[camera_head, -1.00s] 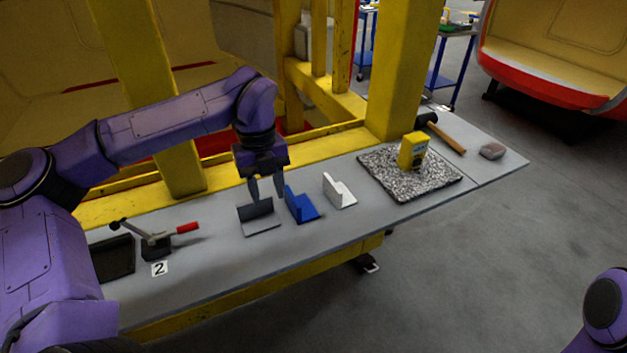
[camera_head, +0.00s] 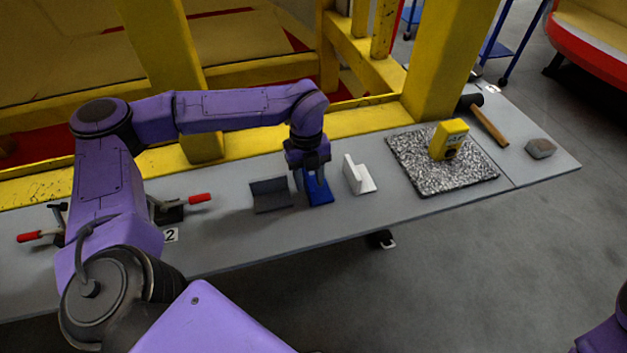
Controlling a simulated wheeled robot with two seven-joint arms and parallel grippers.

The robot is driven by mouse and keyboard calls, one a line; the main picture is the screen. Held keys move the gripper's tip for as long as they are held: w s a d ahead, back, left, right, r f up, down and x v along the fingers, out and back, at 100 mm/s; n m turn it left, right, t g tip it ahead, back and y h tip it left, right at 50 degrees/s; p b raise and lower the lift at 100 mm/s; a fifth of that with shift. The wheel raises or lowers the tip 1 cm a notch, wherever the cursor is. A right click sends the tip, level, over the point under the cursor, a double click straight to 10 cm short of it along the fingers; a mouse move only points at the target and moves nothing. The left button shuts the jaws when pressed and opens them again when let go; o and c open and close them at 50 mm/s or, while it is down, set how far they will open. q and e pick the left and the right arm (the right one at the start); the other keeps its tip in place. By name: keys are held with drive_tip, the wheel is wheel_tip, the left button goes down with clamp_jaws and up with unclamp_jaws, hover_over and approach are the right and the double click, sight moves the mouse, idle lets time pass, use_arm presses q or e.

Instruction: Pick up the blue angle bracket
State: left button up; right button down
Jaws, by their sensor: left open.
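The blue angle bracket (camera_head: 319,192) stands on the grey workbench between a dark grey bracket (camera_head: 271,196) on its left and a white bracket (camera_head: 358,176) on its right. My left gripper (camera_head: 309,178) is open and points down right at the blue bracket. Its fingers overlap the bracket's upright plate, and I cannot tell if they touch it. The gripper hides part of the bracket's back. My right gripper is out of view; only a piece of my right arm shows at the lower right edge.
A speckled mat (camera_head: 423,180) with a yellow device (camera_head: 449,139) lies right of the brackets. Beyond it are a hammer (camera_head: 489,126) and a grey block (camera_head: 540,148). Red-handled clamps (camera_head: 199,198) sit at the left. A yellow post (camera_head: 448,60) rises behind the bench (camera_head: 352,219).

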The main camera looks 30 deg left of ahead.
use_arm(q)
drive_tip(key=shift+s, duration=0.4)
drive_tip(key=shift+w+f, duration=0.2)
idle(0.3)
clamp_jaws()
